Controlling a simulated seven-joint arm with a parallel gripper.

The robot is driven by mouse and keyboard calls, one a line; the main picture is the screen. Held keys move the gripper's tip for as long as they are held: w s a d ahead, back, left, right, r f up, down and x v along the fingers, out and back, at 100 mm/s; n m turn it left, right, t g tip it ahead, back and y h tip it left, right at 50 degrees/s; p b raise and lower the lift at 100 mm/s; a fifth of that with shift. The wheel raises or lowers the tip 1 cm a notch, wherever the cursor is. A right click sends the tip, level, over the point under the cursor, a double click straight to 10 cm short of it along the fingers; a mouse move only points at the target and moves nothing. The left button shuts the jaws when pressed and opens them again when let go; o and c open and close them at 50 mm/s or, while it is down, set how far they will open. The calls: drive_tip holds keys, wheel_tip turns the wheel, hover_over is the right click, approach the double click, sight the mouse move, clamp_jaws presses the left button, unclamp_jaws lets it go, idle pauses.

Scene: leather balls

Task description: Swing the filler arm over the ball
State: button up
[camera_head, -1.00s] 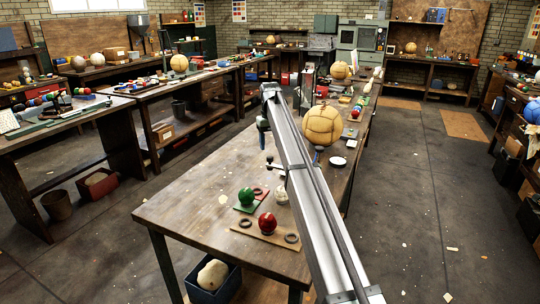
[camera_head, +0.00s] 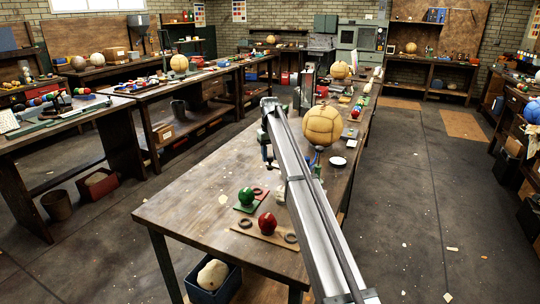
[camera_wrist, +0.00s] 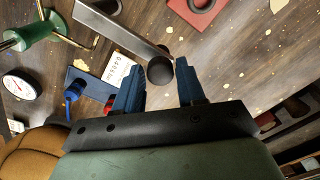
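The filler arm appears to be a flat grey metal bar (camera_wrist: 122,30) with a dark round knob (camera_wrist: 159,72) at its end, in the wrist view. My gripper (camera_wrist: 160,72) is open, its two blue fingers on either side of the knob, with slight gaps showing. In the head view my gripper (camera_head: 267,150) is over the near bench, left of the ball, and hides most of the bar. The large tan panelled ball (camera_head: 322,125) sits on the bench behind my arm. A brown ball surface (camera_wrist: 28,157) shows at the lower left of the wrist view.
A green stand with brass handles (camera_wrist: 40,28), a round white gauge (camera_wrist: 20,85) and a blue plate (camera_wrist: 78,82) with blue and red fittings lie left of the bar. A red block with a ring (camera_wrist: 198,8) is above. A red ball (camera_head: 267,223) and green ball (camera_head: 246,196) stand nearer.

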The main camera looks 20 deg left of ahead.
clamp_jaws()
drive_tip(key=shift+s, duration=0.15)
idle(0.4)
drive_tip(key=s+n, duration=0.1)
drive_tip(key=n, duration=0.1)
drive_tip(key=s+n, duration=0.2)
drive_tip(key=shift+s+d, duration=0.3)
drive_tip(key=shift+d, duration=0.1)
drive_tip(key=s+d+n, duration=0.2)
drive_tip(key=n, duration=0.2)
drive_tip(key=s+d+n, duration=0.1)
drive_tip(key=d+n, duration=0.1)
drive_tip(key=n, duration=0.2)
drive_tip(key=s+d+n, duration=0.2)
drive_tip(key=d+n, duration=0.1)
drive_tip(key=shift+s+n, duration=0.35)
drive_tip(key=shift+n, duration=0.05)
drive_tip(key=shift+d+n, duration=0.9)
drive_tip(key=shift+n, duration=0.2)
